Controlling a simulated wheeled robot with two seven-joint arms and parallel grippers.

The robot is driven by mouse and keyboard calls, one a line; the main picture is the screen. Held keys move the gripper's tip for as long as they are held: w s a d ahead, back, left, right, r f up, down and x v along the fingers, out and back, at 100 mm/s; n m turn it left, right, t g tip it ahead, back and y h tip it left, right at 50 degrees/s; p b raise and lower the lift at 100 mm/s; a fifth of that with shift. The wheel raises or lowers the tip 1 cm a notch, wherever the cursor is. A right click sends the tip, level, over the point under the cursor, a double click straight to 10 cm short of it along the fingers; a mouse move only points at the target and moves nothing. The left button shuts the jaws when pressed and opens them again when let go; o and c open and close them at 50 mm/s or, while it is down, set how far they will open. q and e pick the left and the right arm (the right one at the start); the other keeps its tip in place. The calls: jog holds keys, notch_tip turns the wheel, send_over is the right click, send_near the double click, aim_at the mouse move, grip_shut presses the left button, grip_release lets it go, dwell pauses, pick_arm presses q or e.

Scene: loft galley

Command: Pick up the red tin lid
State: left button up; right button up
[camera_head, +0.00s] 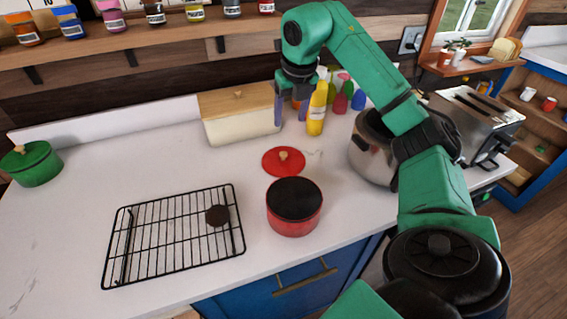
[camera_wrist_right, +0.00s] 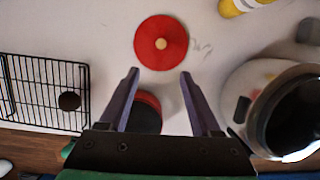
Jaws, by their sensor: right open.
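The red tin lid (camera_head: 284,161) lies flat on the white counter, a round red disc with a pale wooden knob. It also shows in the right wrist view (camera_wrist_right: 161,43), beyond the fingertips and roughly centred between them. The red tin (camera_head: 294,207), with a dark opening or top, stands just in front of the lid; in the wrist view it is partly hidden by my gripper. My right gripper (camera_head: 291,104) is open and empty, held above the counter with its fingers pointing down. It is apart from the lid. My left gripper is not in view.
A black wire rack (camera_head: 160,232) with a dark round piece (camera_head: 217,215) lies left. A steel pot (camera_head: 371,150) and toaster (camera_head: 475,118) stand right. A yellow bottle (camera_head: 316,110) and cream bread box (camera_head: 241,123) stand behind. A green pot (camera_head: 32,165) is far left.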

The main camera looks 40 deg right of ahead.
notch_tip(320, 180, down, 2)
jog(key=p, duration=0.4)
send_near(283, 153)
jog(key=x, duration=0.7)
jog(key=shift+d+f, duration=0.1)
jog(key=shift+f, duration=0.2)
jog(key=shift+w+f+b, duration=0.15)
jog(key=shift+f+b, duration=0.15)
jog(key=shift+f, duration=0.2)
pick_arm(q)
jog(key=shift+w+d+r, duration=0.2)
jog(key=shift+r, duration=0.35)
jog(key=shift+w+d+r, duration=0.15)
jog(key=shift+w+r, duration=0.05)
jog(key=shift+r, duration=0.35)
pick_arm(e)
grip_shut()
